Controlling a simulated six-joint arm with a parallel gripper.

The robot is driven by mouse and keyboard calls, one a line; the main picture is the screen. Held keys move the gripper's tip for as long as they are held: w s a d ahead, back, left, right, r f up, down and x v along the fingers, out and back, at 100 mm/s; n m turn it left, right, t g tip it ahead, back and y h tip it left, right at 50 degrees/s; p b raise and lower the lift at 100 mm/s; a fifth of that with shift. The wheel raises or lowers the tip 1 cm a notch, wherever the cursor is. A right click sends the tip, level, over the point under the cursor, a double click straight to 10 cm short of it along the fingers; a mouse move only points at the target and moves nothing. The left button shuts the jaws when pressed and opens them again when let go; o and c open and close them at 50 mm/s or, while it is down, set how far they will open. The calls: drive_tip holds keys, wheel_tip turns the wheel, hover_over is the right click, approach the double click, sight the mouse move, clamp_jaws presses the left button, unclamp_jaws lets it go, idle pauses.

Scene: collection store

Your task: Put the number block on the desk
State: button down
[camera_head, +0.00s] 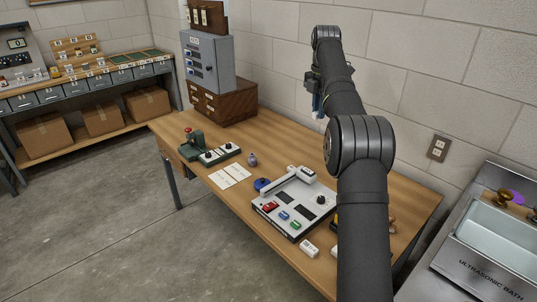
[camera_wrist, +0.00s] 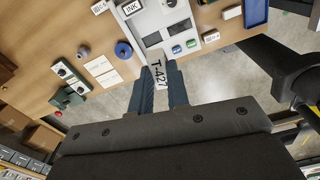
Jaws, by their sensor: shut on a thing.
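My gripper (camera_wrist: 161,72) is shut on a white number block (camera_wrist: 157,77) marked "T-42" with a further character, seen between the two blue-grey fingers in the wrist view. In the head view my gripper (camera_head: 314,98) is raised by the wall at the back, partly hidden by my arm, and I cannot make out the block there. The wooden desk (camera_head: 279,143) runs along the wall below. Its bare top also shows in the wrist view (camera_wrist: 58,30). The block appears held above the floor and desk edge, apart from the desktop.
A grey machine with coloured buttons (camera_head: 279,217) stands on the desk. A white block (camera_head: 309,249) lies by the front edge. White cards (camera_head: 230,176), a green device (camera_head: 194,146) and a grey cabinet (camera_head: 208,62) stand further left. Bare desktop lies behind the machine.

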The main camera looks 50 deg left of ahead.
drive_tip(key=s+a+f+n, duration=0.2)
drive_tip(key=s+a, duration=0.9)
wheel_tip(320, 180, down, 24)
drive_tip(key=shift+s+f, duration=0.1)
drive_tip(key=shift+s, duration=0.05)
hover_over(240, 198)
wheel_tip(240, 198, down, 8)
drive_tip(key=shift+r, duration=0.15)
drive_tip(key=shift+f, duration=1.95)
drive_tip(key=shift+f, duration=0.15)
drive_tip(key=c, duration=1.4)
unclamp_jaws()
wheel_tip(240, 198, up, 12)
drive_tip(key=shift+r, duration=0.15)
